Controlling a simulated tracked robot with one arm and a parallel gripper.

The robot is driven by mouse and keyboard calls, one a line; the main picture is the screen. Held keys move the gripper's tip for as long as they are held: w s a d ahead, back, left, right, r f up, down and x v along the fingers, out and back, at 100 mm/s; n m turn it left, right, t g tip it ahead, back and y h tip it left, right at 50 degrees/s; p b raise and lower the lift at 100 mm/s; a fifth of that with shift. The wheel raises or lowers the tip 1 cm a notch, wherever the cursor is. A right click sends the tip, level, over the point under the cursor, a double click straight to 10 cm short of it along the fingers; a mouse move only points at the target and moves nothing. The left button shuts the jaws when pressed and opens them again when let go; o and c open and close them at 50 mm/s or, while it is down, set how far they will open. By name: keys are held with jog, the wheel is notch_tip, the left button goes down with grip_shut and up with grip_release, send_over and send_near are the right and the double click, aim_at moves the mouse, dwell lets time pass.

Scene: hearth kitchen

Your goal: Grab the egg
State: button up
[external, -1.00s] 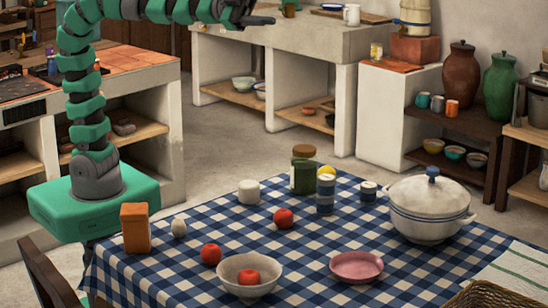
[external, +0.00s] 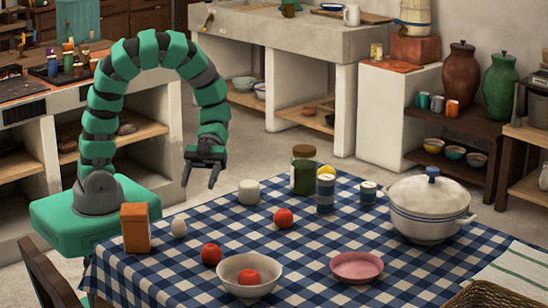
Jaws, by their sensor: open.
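The white egg (external: 179,227) stands on the blue-and-white checked tablecloth (external: 310,265), near the table's back left edge. It is just right of an orange-brown box (external: 135,228). My gripper (external: 199,185) is open and empty, pointing down. In the picture it is above and a little right of the egg, clearly apart from it. How far it is in depth from the egg is hard to tell.
Red tomatoes (external: 211,254) (external: 283,218) lie near the egg; another is in a white bowl (external: 262,285).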

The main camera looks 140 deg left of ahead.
jog(key=s, duration=0.1)
jog(key=b, duration=0.3)
send_near(179, 228)
jog(key=shift+w+d+f, duration=0.2)
jog(key=shift+d+f, duration=0.15)
jog(key=shift+f, duration=0.05)
jog(key=shift+s+b+x, duration=0.15)
jog(key=shift+b+x, duration=0.3)
jog(key=shift+x, duration=0.65)
jog(key=shift+s+b+x, duration=0.15)
jog(key=shift+b+x, duration=0.25)
jog(key=shift+x, duration=1.5)
jog(key=shift+r, duration=0.1)
jog(key=c, duration=0.8)
